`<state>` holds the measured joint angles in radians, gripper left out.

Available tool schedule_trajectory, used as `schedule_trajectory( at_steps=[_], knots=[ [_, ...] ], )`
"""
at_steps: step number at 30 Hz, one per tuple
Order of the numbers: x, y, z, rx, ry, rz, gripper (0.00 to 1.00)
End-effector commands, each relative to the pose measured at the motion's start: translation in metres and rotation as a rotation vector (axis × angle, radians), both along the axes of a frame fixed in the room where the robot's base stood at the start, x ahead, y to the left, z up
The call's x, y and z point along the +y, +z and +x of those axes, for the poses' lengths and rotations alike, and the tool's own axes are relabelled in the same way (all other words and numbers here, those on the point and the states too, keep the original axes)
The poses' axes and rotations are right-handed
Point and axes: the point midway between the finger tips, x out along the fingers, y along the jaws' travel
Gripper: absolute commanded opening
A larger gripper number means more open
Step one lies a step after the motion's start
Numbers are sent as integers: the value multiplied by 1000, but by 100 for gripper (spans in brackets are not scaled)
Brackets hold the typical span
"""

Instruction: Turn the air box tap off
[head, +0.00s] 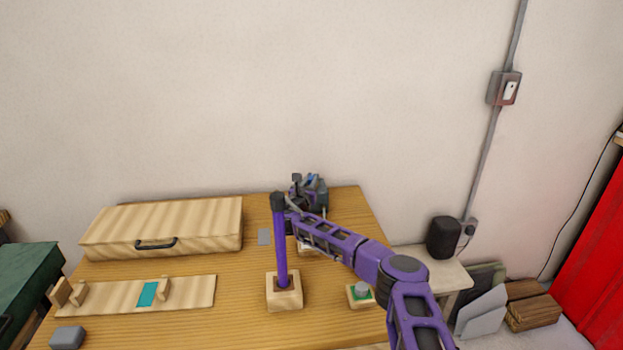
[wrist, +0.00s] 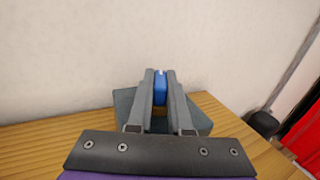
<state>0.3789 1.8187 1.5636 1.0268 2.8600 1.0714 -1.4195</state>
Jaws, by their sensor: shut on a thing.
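The tap is a small blue piece (wrist: 160,88) between my gripper's fingertips (wrist: 160,74) in the wrist view. My gripper is shut on it, with a finger against each side. Below the fingers is a dark grey box (wrist: 196,116) on the wooden table, which I take to be the air box. In the head view my gripper (head: 305,183) is at the table's back edge near the wall. The box is mostly hidden there behind my wrist, and I cannot tell the tap's angle.
A purple rod (head: 281,245) stands upright in a wooden block (head: 285,297), close to my forearm. A wooden case (head: 170,225) with a black handle lies at the back left. A wooden rack (head: 195,292) lies in front of it. A green button block (head: 361,294) is near my arm.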

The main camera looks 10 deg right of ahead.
Motion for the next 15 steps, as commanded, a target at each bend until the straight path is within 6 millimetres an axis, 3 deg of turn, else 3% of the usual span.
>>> schedule_trajectory(
  at_steps=[15],
  knots=[
    [1, -3, 0, -1, -291, -1, 0]
  ],
)
